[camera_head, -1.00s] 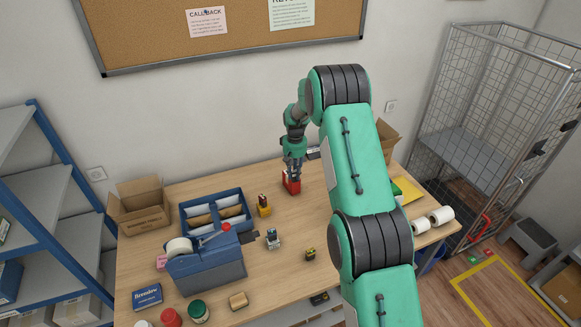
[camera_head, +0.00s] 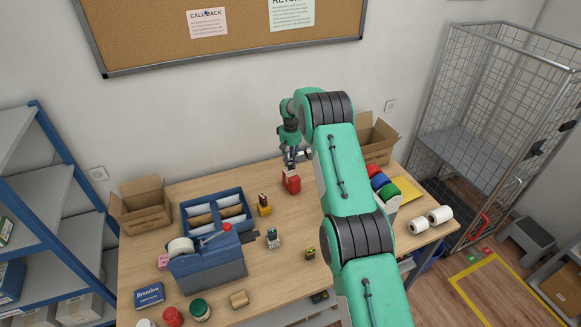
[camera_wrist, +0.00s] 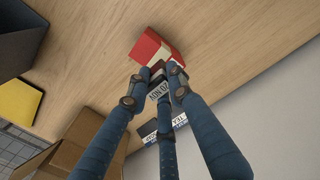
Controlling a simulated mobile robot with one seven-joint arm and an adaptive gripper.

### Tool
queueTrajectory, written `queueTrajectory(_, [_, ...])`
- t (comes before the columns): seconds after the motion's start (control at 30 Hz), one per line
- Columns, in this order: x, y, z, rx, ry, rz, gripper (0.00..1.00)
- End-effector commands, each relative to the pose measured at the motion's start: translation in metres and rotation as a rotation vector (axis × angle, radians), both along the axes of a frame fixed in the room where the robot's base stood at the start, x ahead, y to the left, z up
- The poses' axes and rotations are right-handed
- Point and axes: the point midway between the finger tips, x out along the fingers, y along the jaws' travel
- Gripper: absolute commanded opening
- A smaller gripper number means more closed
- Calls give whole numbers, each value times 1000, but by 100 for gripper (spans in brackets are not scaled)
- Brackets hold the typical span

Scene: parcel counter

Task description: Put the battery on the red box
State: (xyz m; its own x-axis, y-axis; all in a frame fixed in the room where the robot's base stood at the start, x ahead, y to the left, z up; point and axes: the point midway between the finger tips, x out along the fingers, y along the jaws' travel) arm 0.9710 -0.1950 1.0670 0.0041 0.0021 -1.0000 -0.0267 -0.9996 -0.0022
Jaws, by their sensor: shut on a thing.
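The red box (camera_head: 292,184) stands at the back middle of the table. In the wrist view the red box (camera_wrist: 149,47), with a cream face, lies just beyond my fingertips. My gripper (camera_head: 290,164) is directly above the red box in the head view, pointing down. In the wrist view my gripper (camera_wrist: 163,75) has its fingers drawn together around a small dark and reddish thing (camera_wrist: 158,72), apparently the battery. It is mostly hidden by the fingers. I cannot tell whether it touches the box.
A blue divided tray (camera_head: 243,196) and a blue tape dispenser (camera_head: 208,268) stand to the left. Small items lie at the front. An open carton (camera_head: 372,145) and white rolls (camera_head: 441,215) are to the right. Lettered labels (camera_wrist: 160,92) show behind the fingers.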

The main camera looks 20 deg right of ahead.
Motion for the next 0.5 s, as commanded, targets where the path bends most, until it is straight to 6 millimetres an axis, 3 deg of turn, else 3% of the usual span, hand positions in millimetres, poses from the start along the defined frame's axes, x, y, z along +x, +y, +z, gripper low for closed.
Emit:
queueTrajectory(0.33, [0,0,0,0,0,0,0])
queueTrajectory(0.5, [-1,0,-10,1,3,0,0])
